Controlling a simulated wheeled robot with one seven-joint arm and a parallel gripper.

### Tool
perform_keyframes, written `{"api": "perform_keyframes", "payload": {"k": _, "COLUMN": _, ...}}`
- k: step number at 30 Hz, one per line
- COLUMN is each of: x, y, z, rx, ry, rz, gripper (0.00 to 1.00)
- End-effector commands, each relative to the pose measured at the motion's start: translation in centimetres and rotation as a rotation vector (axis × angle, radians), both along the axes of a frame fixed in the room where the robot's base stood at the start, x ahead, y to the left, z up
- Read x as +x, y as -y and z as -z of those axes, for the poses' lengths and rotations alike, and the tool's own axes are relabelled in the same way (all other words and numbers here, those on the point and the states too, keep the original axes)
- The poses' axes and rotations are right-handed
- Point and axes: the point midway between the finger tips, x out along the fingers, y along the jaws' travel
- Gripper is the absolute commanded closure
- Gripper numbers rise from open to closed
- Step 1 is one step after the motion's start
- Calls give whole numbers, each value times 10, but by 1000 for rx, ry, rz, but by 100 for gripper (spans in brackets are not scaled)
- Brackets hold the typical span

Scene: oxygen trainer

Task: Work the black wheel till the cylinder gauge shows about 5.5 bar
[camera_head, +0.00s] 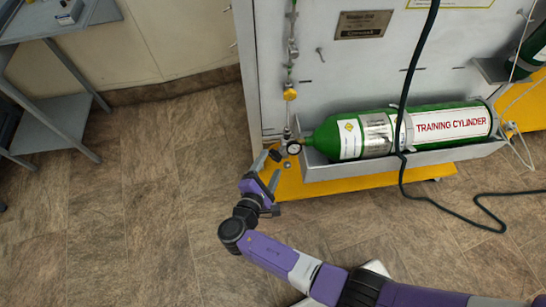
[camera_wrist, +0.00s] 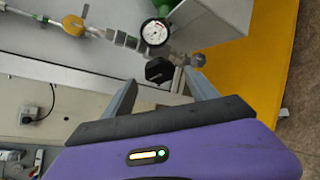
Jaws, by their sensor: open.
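The black wheel (camera_wrist: 159,69) shows in the wrist view just below the round white-faced gauge (camera_wrist: 155,32). The gauge also shows in the head view (camera_head: 294,148), at the neck of the green training cylinder (camera_head: 375,135). Its needle is too small to read. My gripper (camera_wrist: 160,80) is open, with one finger on each side of the wheel in the wrist picture. I cannot tell whether either finger touches it. In the head view my gripper (camera_head: 271,166) is just left of the gauge, and the wheel is hard to make out there.
A yellow valve (camera_head: 290,94) sits on the pipe above the gauge. The cylinder lies in a grey trough (camera_head: 400,163) over a yellow base (camera_head: 340,184). A black hose (camera_head: 403,120) hangs in front of the cylinder. A grey table stands at left; the floor between is clear.

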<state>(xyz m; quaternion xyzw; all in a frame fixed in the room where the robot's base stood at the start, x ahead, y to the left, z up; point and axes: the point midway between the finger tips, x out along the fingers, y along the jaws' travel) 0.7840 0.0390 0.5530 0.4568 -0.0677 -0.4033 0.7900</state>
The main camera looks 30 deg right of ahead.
Motion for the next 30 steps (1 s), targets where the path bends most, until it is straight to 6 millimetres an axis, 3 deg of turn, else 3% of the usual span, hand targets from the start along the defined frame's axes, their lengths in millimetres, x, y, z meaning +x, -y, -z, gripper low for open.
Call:
{"api": "perform_keyframes", "payload": {"k": 9, "x": -21, "y": -22, "z": -8, "rx": 0, "ry": -1, "rz": 1, "gripper": 33}}
{"api": "perform_keyframes", "payload": {"k": 30, "x": -22, "y": -22, "z": -8, "rx": 0, "ry": -1, "rz": 1, "gripper": 33}}
